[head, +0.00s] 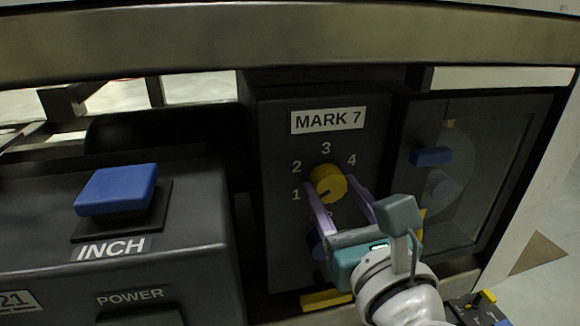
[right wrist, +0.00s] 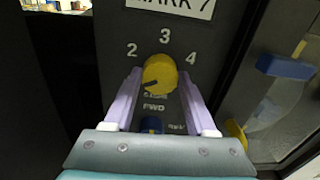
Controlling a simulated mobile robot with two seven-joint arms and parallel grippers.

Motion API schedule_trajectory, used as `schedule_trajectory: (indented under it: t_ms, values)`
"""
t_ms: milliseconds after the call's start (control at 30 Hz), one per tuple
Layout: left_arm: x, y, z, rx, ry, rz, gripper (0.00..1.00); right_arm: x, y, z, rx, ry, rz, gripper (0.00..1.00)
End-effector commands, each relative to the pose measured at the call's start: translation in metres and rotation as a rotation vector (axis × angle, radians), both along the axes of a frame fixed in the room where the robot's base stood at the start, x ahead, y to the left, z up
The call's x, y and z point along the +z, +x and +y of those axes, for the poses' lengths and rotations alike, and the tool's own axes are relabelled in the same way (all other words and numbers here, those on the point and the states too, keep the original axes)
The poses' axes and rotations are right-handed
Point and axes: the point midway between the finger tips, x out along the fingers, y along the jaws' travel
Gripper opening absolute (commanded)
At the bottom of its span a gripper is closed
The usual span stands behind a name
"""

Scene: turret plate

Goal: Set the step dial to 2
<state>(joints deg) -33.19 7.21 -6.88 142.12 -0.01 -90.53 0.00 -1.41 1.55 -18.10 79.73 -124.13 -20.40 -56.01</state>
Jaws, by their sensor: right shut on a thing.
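The step dial (head: 329,183) is a round yellow knob on the dark panel, with the numbers 1 to 4 printed around its left, top and right. In the right wrist view the dial (right wrist: 160,74) shows a dark mark on its lower left, pointing to the side where the 1 is hidden by a finger. The mark is below the direction of the 2. My right gripper (head: 340,190) has its two lilac fingers on either side of the dial and is shut on it. My left gripper is not in view.
A MARK 7 label (head: 328,120) sits above the dial. A blue knob (right wrist: 152,124) is below it, between the fingers. A windowed door with a blue handle (head: 431,156) is at right. A box with a blue INCH button (head: 117,190) stands at left.

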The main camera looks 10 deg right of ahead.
Motion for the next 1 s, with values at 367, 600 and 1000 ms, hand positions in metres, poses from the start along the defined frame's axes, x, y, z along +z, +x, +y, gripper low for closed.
schedule_trajectory:
  t_ms: [367,600,1000]
  values:
    - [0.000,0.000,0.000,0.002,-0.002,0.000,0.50,0.000,0.000,0.000,0.000,0.000,0.000,0.09]
    - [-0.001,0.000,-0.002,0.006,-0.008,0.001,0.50,0.000,0.000,0.000,0.000,0.007,0.000,0.01]
    - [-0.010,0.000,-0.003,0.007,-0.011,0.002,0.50,-0.002,0.000,0.000,0.001,0.192,0.006,0.01]
